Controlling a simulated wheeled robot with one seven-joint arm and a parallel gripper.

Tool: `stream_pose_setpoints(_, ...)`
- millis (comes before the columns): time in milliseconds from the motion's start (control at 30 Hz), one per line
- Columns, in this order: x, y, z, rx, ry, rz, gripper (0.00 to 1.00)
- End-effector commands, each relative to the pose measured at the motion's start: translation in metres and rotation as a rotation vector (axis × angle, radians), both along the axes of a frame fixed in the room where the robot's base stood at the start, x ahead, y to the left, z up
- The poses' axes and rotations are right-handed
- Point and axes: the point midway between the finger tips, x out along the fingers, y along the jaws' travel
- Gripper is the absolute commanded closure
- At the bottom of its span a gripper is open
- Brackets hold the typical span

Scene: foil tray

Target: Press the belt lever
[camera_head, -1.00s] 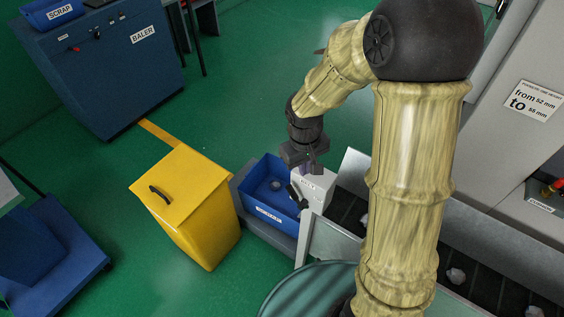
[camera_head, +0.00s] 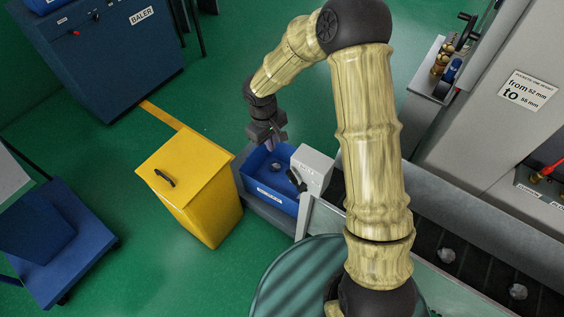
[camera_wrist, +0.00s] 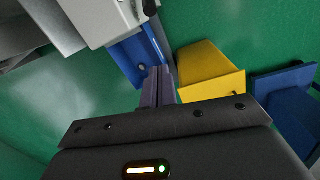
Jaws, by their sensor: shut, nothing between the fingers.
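The belt lever (camera_head: 296,180) is a short black handle on the left face of a white-grey box (camera_head: 314,169) at the end of the conveyor. It also shows at the top of the wrist view (camera_wrist: 150,8). My gripper (camera_head: 270,147) is shut and empty, above the back of the blue bin, to the left of the box and apart from the lever. In the wrist view its fingers (camera_wrist: 158,78) are together, with the lever beyond them near the top edge.
The labelled blue bin (camera_head: 284,202) holds a grey lump. A yellow lidded bin (camera_head: 190,190) stands left of it. The conveyor (camera_head: 430,238) carries pale lumps at right. A blue baler (camera_head: 110,65) stands at back left. Green floor is clear behind my gripper.

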Motion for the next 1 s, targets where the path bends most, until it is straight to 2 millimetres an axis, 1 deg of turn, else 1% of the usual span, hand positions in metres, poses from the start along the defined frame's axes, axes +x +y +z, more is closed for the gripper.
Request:
stream_pose_setpoints(400,-0.001,-0.007,-0.068,-0.001,0.006,0.0,1.0)
stream_pose_setpoints(500,-0.001,-0.009,-0.084,-0.001,0.006,0.0,1.0)
stream_pose_setpoints(533,-0.002,-0.01,-0.087,-0.001,0.004,0.001,1.0)
stream_pose_setpoints(567,-0.006,-0.014,-0.079,-0.002,0.002,0.0,1.0)
stream_pose_setpoints(600,-0.011,-0.018,-0.075,-0.003,0.002,0.0,1.0)
stream_pose_setpoints(733,-0.023,-0.028,-0.071,-0.001,0.001,0.0,1.0)
stream_pose_setpoints(867,-0.028,-0.032,-0.069,-0.001,0.001,0.0,1.0)
stream_pose_setpoints(1000,-0.028,-0.033,-0.07,-0.001,0.001,-0.001,1.0)
